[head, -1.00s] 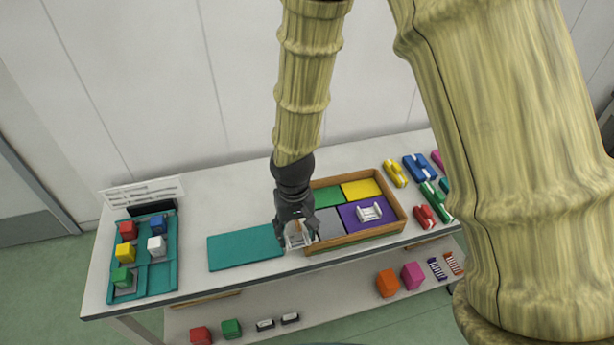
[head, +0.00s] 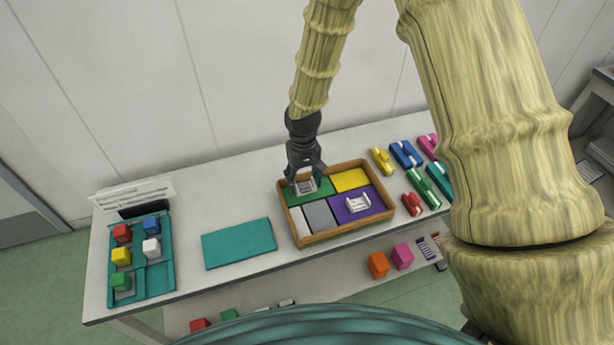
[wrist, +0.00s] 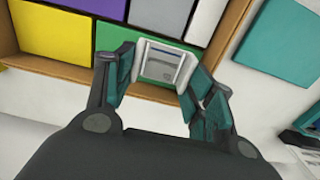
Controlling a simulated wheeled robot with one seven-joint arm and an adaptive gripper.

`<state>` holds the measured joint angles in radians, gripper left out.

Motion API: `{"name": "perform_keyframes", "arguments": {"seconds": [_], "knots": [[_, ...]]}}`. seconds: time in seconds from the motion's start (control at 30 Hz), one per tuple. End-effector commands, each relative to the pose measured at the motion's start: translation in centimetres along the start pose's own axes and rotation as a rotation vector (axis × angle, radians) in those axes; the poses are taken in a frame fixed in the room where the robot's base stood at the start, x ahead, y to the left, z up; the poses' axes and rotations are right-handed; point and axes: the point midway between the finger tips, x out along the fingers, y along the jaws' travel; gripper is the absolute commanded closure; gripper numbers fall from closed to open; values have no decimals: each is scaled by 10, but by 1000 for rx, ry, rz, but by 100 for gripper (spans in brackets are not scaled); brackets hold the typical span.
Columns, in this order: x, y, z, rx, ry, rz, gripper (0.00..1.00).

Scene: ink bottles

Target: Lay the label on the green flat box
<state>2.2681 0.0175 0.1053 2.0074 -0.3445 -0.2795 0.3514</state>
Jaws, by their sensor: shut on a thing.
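My gripper (head: 306,179) is shut on a small white-and-grey label (head: 305,187). The label also shows between the fingers in the wrist view (wrist: 161,66). My gripper holds it over the green flat box (head: 292,198), in the back left compartment of the wooden tray (head: 320,237). The green flat box also shows in the wrist view (wrist: 117,38), partly hidden by the fingers and the label. I cannot tell whether the label touches the green surface.
The tray also holds yellow (head: 350,179), purple (head: 376,206) and grey (head: 319,215) flat boxes; a white label (head: 358,204) lies on the purple one. A teal mat (head: 239,244) lies left of the tray. A teal organiser with coloured cubes (head: 153,278) stands further left. Colourful boxes (head: 405,154) stand right.

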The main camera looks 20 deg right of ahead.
Motion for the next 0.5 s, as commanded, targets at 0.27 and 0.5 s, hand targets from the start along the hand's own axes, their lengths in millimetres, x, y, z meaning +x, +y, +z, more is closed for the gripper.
{"name": "perform_keyframes", "arguments": {"seconds": [0.27,0.5], "knots": [[2,18,-20,0,0,-1,55],[13,18,-19,1,-3,0,55]]}}
